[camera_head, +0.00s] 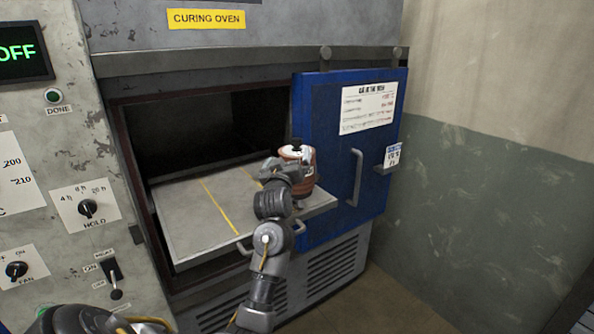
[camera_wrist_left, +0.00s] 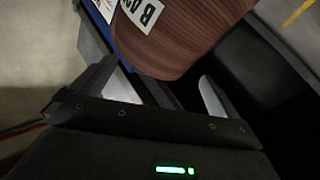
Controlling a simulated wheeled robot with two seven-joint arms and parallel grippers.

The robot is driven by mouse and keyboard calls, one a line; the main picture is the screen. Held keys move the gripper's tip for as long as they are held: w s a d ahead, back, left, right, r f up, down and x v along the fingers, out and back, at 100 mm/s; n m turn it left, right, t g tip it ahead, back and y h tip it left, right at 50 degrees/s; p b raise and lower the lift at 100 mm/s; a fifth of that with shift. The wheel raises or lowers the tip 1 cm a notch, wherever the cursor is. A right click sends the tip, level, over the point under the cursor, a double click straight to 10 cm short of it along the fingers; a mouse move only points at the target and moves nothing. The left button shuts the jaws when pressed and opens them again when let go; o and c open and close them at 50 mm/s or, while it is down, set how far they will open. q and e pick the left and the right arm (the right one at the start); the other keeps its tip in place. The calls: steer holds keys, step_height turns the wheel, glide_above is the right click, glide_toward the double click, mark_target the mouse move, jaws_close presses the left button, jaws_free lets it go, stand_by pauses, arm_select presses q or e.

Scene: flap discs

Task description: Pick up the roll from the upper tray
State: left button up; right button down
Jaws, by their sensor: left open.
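The roll (camera_head: 306,180) is a reddish-brown cylinder with a white label, standing near the right end of the pulled-out grey tray (camera_head: 190,215). In the left wrist view the roll (camera_wrist_left: 195,38) fills the top middle, its ribbed side and part of a white label showing. My left gripper (camera_head: 290,165) is at the near side of the roll and partly covers it. In the left wrist view its two fingers (camera_wrist_left: 162,92) are spread apart, with the roll's lower edge just ahead of and between them. Contact cannot be told. My right gripper is not in view.
The curing oven (camera_head: 130,60) stands open, its cavity dark behind the tray. Its blue door (camera_head: 335,205) with a handle is close behind and right of the roll. The control panel (camera_head: 50,180) is at left. Open floor lies at lower right.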

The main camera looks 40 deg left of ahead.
mark_target(289, 151)
arm_select(q)
steer(key=shift+r, duration=0.15)
steer(key=p+x, duration=0.3)
steer(key=x, duration=0.1)
steer(key=shift+w+a+r, duration=0.1)
steer(key=shift+w+a, duration=0.1)
steer(key=shift+a, duration=0.05)
steer(key=shift+w+a, duration=0.15)
steer(key=shift+w, duration=0.05)
steer(key=shift+c, duration=0.6)
steer(key=c, duration=1.9)
steer(key=shift+r, duration=0.15)
steer(key=shift+c, duration=0.3)
